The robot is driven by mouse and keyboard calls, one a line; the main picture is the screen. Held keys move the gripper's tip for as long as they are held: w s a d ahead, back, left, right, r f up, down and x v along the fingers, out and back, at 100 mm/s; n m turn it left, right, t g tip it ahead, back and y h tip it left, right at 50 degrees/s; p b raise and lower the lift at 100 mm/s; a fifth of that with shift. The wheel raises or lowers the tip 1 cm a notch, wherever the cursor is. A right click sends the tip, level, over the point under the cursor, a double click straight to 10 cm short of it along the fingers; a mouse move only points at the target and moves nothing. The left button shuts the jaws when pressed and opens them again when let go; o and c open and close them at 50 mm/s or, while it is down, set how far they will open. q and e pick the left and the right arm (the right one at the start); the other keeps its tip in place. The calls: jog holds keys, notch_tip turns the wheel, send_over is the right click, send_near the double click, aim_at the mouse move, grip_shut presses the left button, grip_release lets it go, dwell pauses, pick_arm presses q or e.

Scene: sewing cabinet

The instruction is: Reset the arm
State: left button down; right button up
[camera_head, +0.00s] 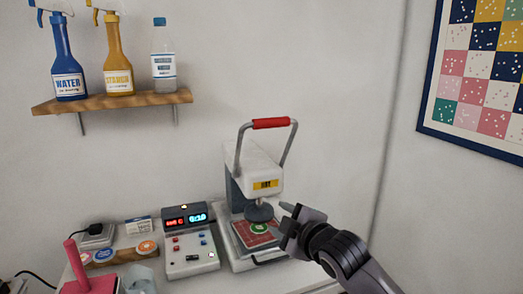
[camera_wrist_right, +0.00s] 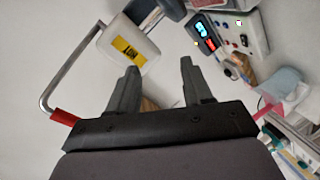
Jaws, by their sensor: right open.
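My right gripper (camera_head: 286,224) is at the right front of a white heat press with a red-topped handle (camera_head: 270,124) in the head view. The handle is raised. The press (camera_head: 262,170) has a yellow label, and a red patch with a green mark (camera_head: 257,229) lies on its lower plate. In the right wrist view my right gripper (camera_wrist_right: 160,80) is open, with nothing between its fingers. The press (camera_wrist_right: 125,45) shows beyond the fingers there. I cannot tell from the head view whether the gripper touches the press. My left gripper is not in view.
A control box with lit displays (camera_head: 188,242) stands left of the press. Further left are a wooden strip with round badges (camera_head: 120,254) and a pink stand (camera_head: 85,279). A wall shelf (camera_head: 115,101) holds several bottles. A patchwork frame (camera_head: 430,100) hangs at right.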

jog(key=s+d+f+m+g+h, duration=0.1)
jog(key=s+d+f+m, duration=0.25)
jog(key=s+f, duration=0.45)
jog(key=s+d+f+m+h, duration=0.1)
jog(key=s+d+f+m, duration=0.25)
jog(key=s+f, duration=0.4)
jog(key=s+d+f+m+g, duration=0.1)
jog(key=s+d+f+m, duration=0.4)
jog(key=f, duration=0.6)
jog(key=s+d+f+m+g+h, duration=0.1)
jog(key=s+d+f+m+h, duration=0.1)
jog(key=s, duration=0.9)
notch_tip(320, 180, down, 2)
jog(key=shift+s+d+f, duration=0.1)
jog(key=shift+s+d, duration=0.15)
jog(key=shift+d, duration=0.45)
